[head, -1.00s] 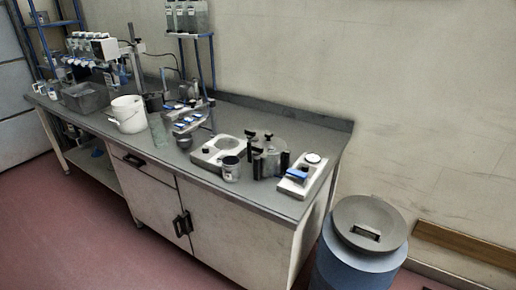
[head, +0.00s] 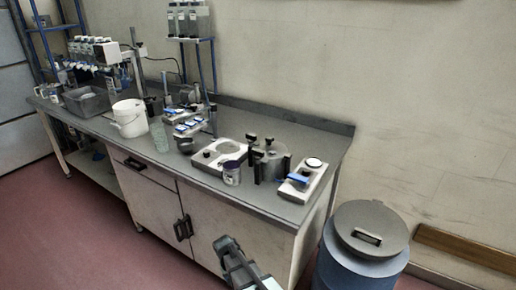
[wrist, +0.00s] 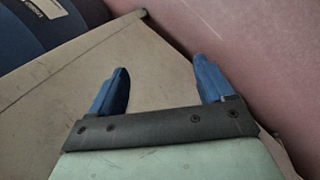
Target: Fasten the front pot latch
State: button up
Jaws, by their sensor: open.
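The pot (head: 272,163) is a grey, round, lidded vessel standing on the bench right of centre in the head view. Black upright latch parts stand around it, one at its front left (head: 257,172). They are too small to tell whether the front latch is fastened. My gripper (wrist: 160,88) shows in the wrist view with two blue fingers wide apart and nothing between them. In the head view my arm comes in at the bottom, in front of the cabinet, below and well apart from the pot.
A blue drum (head: 360,262) with a grey lid (head: 371,226) stands beyond the bench's right end.

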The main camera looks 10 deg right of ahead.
jog(key=w+a+r+t, duration=0.2)
jog(key=w+a+r, duration=0.45)
jog(key=r, duration=0.25)
jog(key=w+a+r+t, duration=0.2)
jog(key=w+a+r, duration=0.3)
jog(key=w+r, duration=0.3)
jog(key=w+a+r+t, duration=0.1)
jog(key=w+a+r, duration=0.45)
jog(key=r, duration=0.45)
notch_tip(320, 180, up, 34)
jog(key=m+g+y, duration=0.3)
jog(key=m+g, duration=0.2)
jog(key=m, duration=0.5)
send_over(260, 155)
jog(key=w, duration=0.2)
jog(key=f, duration=1.3)
jog(key=shift+s+a+f, duration=0.15)
jog(key=shift+s+a, duration=0.05)
jog(key=shift+s, duration=0.05)
jog(key=shift+c, duration=0.2)
